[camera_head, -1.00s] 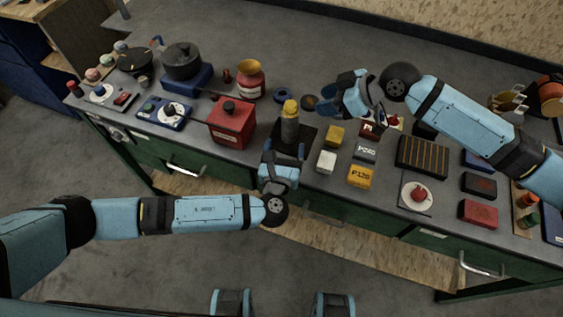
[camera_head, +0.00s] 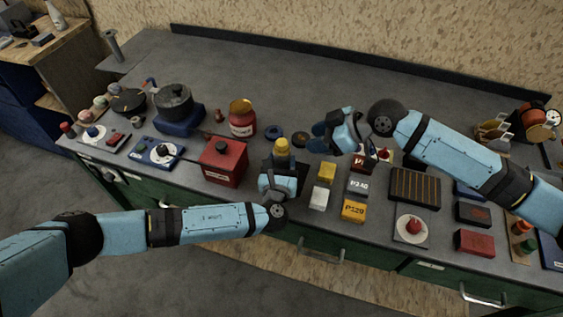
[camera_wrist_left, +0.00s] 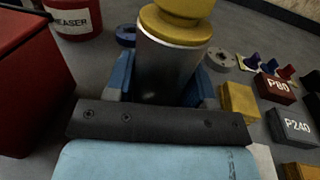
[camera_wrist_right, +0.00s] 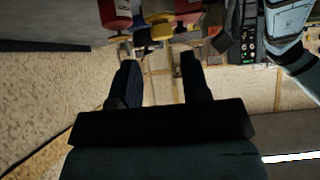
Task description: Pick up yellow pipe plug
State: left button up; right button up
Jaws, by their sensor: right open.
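The yellow pipe plug (camera_head: 282,146) tops a grey metal cylinder that stands upright on a dark square near the front of the counter. In the left wrist view the yellow plug (camera_wrist_left: 178,22) sits above the cylinder's silver side. My left gripper (camera_head: 281,166) is low at the cylinder, below the yellow part, with one finger on each side. I cannot tell whether the fingers press on it. The cylinder hides part of the fingers in the left wrist view. My right gripper (camera_head: 318,138) is open and empty above the counter, to the right of the plug.
A red box (camera_head: 223,162) stands left of the plug. A yellow block (camera_head: 327,172) and a white block (camera_head: 319,198) lie close to its right, with labelled blocks beyond. A blue ring (camera_head: 273,132) lies behind. The back of the counter is mostly clear.

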pick_arm(q)
jog(key=c, duration=0.6)
pick_arm(e)
jog(key=shift+o, duration=0.4)
jog(key=o, duration=0.3)
jog(key=shift+a, duration=0.1)
notch_tip(320, 180, up, 7)
jog(key=n+g+h, duration=0.3)
jog(key=n+h, duration=0.7)
jog(key=n, duration=0.4)
send_over(282, 141)
jog(key=f, duration=0.6)
jog(key=shift+w, duration=0.2)
jog(key=shift+s+f, duration=0.2)
jog(key=shift+f, duration=2.7)
